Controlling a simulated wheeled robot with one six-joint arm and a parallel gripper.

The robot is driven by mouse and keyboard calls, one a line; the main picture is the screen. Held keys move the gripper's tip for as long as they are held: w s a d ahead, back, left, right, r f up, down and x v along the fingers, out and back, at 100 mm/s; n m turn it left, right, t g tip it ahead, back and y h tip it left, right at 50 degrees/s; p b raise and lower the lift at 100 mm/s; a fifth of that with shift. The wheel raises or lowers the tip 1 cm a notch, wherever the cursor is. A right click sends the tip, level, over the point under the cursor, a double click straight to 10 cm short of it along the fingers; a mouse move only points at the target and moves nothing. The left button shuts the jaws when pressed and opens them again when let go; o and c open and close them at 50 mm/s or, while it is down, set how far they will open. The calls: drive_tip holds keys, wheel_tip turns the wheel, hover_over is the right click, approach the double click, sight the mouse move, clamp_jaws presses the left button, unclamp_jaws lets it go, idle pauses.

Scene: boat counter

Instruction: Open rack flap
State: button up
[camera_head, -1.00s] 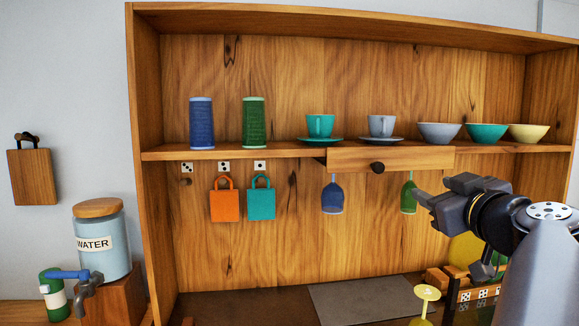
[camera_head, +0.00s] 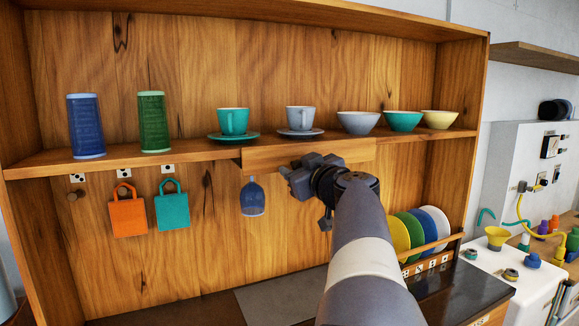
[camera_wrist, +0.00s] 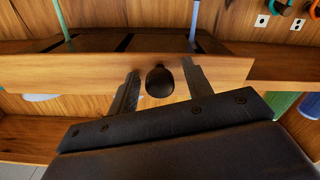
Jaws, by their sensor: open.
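The rack flap (camera_head: 268,159) is a wooden panel under the shelf's front edge. It also crosses the wrist view (camera_wrist: 60,74), upright and flat-faced, with a dark round knob (camera_wrist: 160,82) at its middle. My gripper (camera_head: 296,178) is in front of the flap and hides the knob in the head view. In the wrist view my gripper (camera_wrist: 162,88) is open, with one finger on each side of the knob. Gaps show between the knob and both fingers. A blue glass (camera_head: 253,198) hangs below the flap.
Cups, saucers and bowls stand on the shelf (camera_head: 200,154) above. Orange (camera_head: 127,216) and teal (camera_head: 172,208) bags hang at the left. Plates (camera_head: 437,222) stand in a rack at the right. A grey mat (camera_head: 275,298) lies on the counter below.

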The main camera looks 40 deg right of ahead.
clamp_jaws()
idle(0.4)
drive_tip(key=shift+s+r, duration=0.1)
drive_tip(key=shift+r, duration=0.05)
